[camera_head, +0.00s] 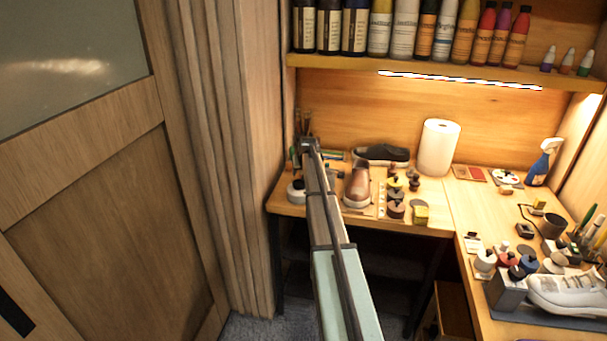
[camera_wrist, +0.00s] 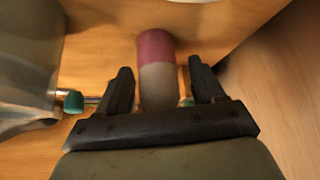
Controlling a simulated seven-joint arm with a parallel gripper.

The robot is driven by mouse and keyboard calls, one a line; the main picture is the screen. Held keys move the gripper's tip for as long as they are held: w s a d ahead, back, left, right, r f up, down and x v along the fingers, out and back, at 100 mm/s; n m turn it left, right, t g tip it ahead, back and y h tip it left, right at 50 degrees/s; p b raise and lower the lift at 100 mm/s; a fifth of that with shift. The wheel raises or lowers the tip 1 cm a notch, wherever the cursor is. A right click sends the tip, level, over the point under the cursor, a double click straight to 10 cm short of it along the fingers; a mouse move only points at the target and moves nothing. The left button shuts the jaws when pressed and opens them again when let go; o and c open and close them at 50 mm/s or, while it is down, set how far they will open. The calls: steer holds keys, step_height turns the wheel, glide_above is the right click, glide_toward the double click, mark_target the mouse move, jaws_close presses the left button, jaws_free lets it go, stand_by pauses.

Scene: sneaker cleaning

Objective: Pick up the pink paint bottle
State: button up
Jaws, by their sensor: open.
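The pink paint bottle, a cylinder with a pink end and a pale grey-beige part (camera_wrist: 155,50), shows in the wrist view between the two fingers of my gripper (camera_wrist: 158,92). The fingers are open, one on each side of it, with small gaps visible. Its near end is hidden behind the gripper body. In the head view my gripper (camera_head: 308,146) is over the far left corner of the desk, and I cannot make out the pink bottle there.
In the wrist view a green-tipped tool (camera_wrist: 74,101) lies left of the fingers, beside a grey shiny object (camera_wrist: 25,60). A wooden panel (camera_wrist: 285,90) is at right. In the head view a brown shoe (camera_head: 357,186), dark shoe (camera_head: 382,154) and paper roll (camera_head: 438,147) stand right of my arm.

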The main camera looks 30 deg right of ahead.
steer(key=c, duration=1.1)
steer(key=shift+r, duration=0.15)
